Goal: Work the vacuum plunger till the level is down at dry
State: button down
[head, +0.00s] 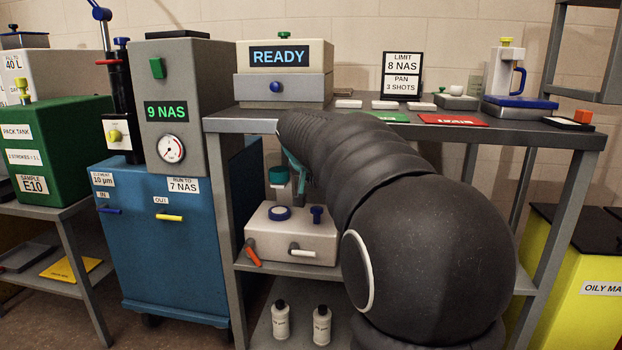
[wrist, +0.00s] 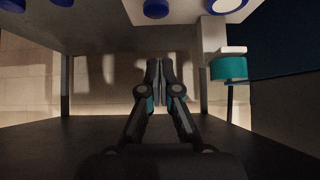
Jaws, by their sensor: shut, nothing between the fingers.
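I cannot tell for sure which part is the vacuum plunger. My arm hides much of the shelf. No level mark is readable.
A blue cart (head: 165,255) with a display reading 9 NAS stands left of the bench. The benchtop (head: 236,122) above the shelf leaves limited height. Two small bottles (head: 281,322) (head: 322,325) stand below. A yellow bin (head: 570,285) is at the right.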

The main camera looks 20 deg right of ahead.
aim_at(314, 211)
jog(key=x, duration=0.5)
notch_tip(314, 211, down, 2)
jog(key=shift+s+f+b, duration=0.1)
jog(key=shift+f+b, duration=0.1)
jog(key=shift+b, duration=0.35)
jog(key=shift+f, duration=0.7)
